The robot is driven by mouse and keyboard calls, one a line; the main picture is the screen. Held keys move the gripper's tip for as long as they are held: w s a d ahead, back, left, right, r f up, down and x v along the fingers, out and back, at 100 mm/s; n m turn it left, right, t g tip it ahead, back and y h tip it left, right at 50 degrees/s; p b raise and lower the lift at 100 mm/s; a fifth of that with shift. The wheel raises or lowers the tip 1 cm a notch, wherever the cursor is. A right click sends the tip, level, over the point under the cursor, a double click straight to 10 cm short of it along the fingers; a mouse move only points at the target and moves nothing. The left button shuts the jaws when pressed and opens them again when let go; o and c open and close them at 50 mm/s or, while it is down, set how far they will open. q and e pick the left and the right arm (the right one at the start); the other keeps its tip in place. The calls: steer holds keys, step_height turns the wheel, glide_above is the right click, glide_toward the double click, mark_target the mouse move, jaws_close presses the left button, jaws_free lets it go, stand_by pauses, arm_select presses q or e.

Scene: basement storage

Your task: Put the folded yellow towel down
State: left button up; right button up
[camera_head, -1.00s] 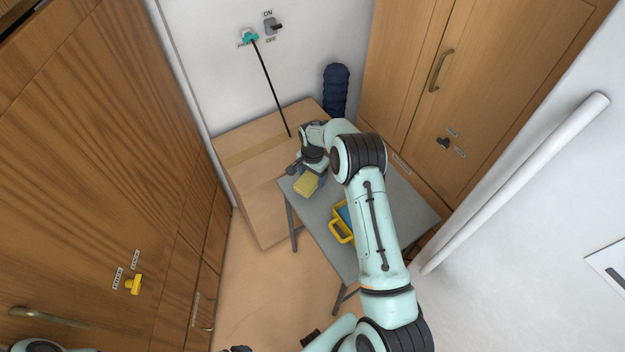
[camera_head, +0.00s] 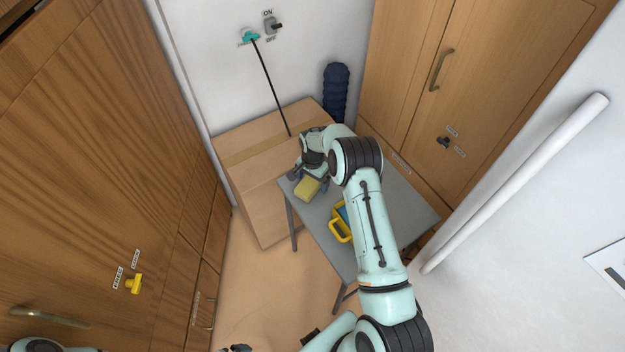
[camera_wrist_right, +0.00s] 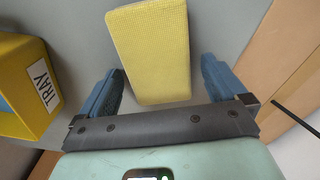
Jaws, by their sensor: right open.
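The folded yellow towel (camera_head: 308,188) lies on the grey table (camera_head: 396,206), at its far left corner near the cardboard box. In the right wrist view the towel (camera_wrist_right: 152,48) is a ribbed yellow block. My right gripper (camera_head: 311,182) is open at the towel. Its two blue fingers (camera_wrist_right: 160,82) stand apart on either side of the towel's near end, with gaps between them and the towel. At the bottom edge of the head view, only a small dark part, perhaps of my left gripper (camera_head: 237,348), shows; its jaws cannot be made out.
A yellow tray (camera_head: 341,231), labelled TRAY in the wrist view (camera_wrist_right: 25,85), stands on the table, partly behind my right arm. A large cardboard box (camera_head: 255,172) stands against the table's left side. Wooden cabinets (camera_head: 100,150) and a white pipe (camera_head: 515,185) flank the space.

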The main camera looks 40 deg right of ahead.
mark_target(313, 180)
step_height(313, 180, up, 12)
stand_by(0.4)
stand_by(0.5)
